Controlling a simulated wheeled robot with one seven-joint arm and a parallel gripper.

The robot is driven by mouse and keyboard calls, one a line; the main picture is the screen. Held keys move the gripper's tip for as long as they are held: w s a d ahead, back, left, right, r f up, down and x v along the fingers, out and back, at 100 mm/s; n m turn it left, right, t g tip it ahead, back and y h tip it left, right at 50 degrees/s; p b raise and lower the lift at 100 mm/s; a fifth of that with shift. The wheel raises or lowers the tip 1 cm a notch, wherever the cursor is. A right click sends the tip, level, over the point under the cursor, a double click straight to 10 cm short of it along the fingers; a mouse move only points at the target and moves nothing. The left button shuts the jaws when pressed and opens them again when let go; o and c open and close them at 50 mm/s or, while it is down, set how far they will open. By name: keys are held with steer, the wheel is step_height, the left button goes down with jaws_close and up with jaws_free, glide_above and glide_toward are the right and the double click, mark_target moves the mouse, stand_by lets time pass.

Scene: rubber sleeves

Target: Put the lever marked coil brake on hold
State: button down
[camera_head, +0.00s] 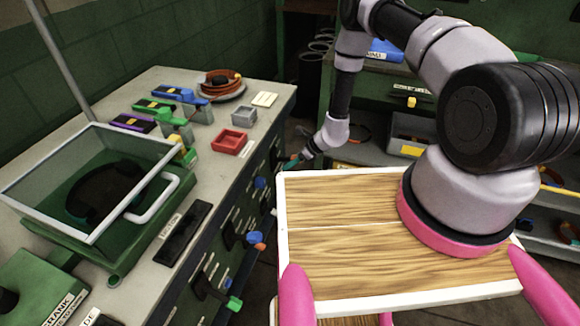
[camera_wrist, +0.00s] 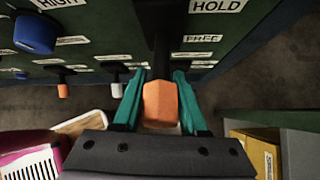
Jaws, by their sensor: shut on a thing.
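In the wrist view, an orange lever knob (camera_wrist: 160,102) on a dark shaft sits between the two teal fingers of my gripper (camera_wrist: 160,105). The fingers are shut on it from both sides. A HOLD label (camera_wrist: 216,6) and, below it, a FREE label (camera_wrist: 202,39) are on the dark green panel to the right of the shaft. I cannot tell which mark the lever stands at, and no coil brake name is readable. In the head view my gripper (camera_head: 291,162) is at the far end of the cabinet front, where the held knob is not clearly visible.
Other controls stick out near my gripper: a blue knob (camera_wrist: 35,33) and a smaller orange-tipped lever (camera_wrist: 63,90). Along the cabinet front are a blue knob (camera_head: 259,183) and a green-tipped lever (camera_head: 234,303). The bench top (camera_head: 222,178) holds trays and a green lidded machine.

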steer(key=shift+w+r+g+h, duration=0.15)
steer(key=shift+r+g+h, duration=0.35)
steer(key=shift+h, duration=0.4)
steer(key=shift+a+r, duration=0.1)
steer(key=shift+r, duration=0.05)
steer(key=shift+c, duration=2.2)
jaws_free()
steer(key=v, duration=1)
steer(key=shift+r, duration=0.4)
